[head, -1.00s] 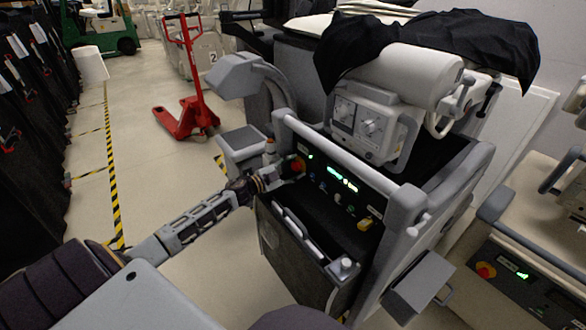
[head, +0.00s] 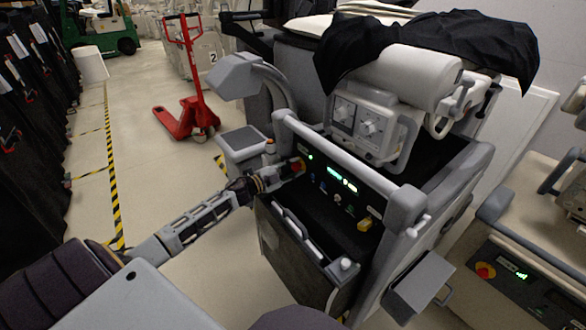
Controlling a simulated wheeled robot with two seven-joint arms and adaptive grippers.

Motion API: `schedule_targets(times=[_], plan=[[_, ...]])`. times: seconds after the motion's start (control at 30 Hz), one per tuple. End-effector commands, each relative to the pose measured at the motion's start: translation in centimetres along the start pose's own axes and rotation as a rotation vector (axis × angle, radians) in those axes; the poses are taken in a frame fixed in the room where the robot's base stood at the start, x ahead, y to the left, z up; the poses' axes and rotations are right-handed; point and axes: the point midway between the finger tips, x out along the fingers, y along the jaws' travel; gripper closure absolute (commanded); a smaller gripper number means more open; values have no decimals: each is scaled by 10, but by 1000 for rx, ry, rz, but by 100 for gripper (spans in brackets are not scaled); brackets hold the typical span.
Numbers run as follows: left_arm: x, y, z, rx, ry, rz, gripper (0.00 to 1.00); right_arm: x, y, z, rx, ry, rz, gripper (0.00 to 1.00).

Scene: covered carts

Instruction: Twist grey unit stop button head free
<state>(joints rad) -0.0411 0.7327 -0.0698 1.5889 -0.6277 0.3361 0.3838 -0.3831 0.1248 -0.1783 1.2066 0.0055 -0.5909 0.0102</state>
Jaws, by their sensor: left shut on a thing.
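The grey unit (head: 408,208) stands in the middle right of the head view, with a dark control panel (head: 347,196) carrying green lit displays. Its red stop button head (head: 299,165) is at the left end of the panel, partly hidden by my gripper. My left gripper (head: 291,170) reaches in from the left and is shut on the button head. The fingertips are small and partly hidden against the panel. My right gripper is not in view.
A grey handrail (head: 340,155) runs just above the panel. A beige unit (head: 535,240) with its own red button (head: 485,271) stands at the right. A red pallet jack (head: 190,115) is behind on the open floor.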

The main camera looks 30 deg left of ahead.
Motion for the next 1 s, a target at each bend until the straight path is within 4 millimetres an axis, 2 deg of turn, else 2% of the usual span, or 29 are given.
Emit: schedule_targets(times=[0.53, 1.0], plan=[[0, 1, 0, 336, 0, 1, 90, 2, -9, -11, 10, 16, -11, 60], [0, 0, 0, 420, 0, 1, 90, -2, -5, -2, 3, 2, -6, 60]])
